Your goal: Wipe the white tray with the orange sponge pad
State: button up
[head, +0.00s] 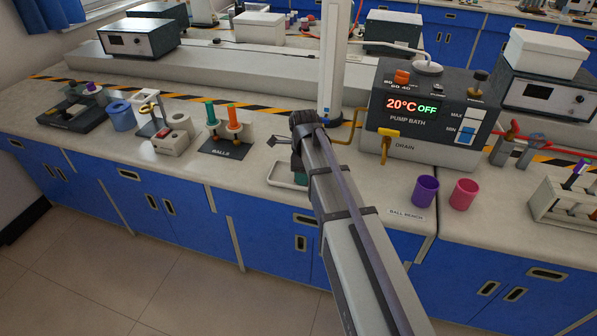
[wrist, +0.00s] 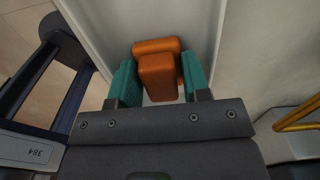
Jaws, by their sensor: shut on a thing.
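The white tray (head: 279,176) lies on the bench near its front edge, mostly hidden behind my arm in the head view. In the wrist view the tray (wrist: 203,22) fills the space beyond my fingers, with its raised wall showing on the left. The orange sponge pad (wrist: 157,78) has an upright block on a wider base. My gripper (wrist: 157,82), with teal fingers on either side of the block, is shut on it. The pad is over the tray floor; I cannot tell whether it touches. In the head view the pad is hidden.
The pump bath (head: 432,115) stands right of my arm, with a yellow drain handle (head: 388,146). A purple cup (head: 425,190) and a pink cup (head: 464,194) stand in front of it. The ball stand (head: 226,142) is to the left. Bare bench lies left of the tray.

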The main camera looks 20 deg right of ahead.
aim_at(283, 175)
jog(key=shift+s+d, duration=0.35)
jog(key=shift+d, duration=0.25)
jog(key=shift+s+d, duration=0.3)
jog(key=shift+d, duration=0.25)
jog(key=shift+w+a+f, duration=0.1)
jog(key=shift+w+a, duration=0.25)
jog(key=shift+a, duration=0.25)
jog(key=shift+w+a, duration=0.35)
jog(key=shift+a, duration=0.2)
jog(key=shift+w+a+r, duration=0.1)
jog(key=shift+w+a, duration=0.45)
jog(key=shift+a, duration=0.35)
jog(key=shift+w+a+r, duration=0.1)
jog(key=shift+w+a, duration=0.5)
jog(key=shift+a, duration=0.35)
jog(key=shift+w+a, duration=0.55)
jog(key=shift+a, duration=0.35)
notch_tip(283, 175, up, 6)
jog(key=p, duration=0.6)
notch_tip(283, 175, up, 3)
jog(key=p, duration=0.3)
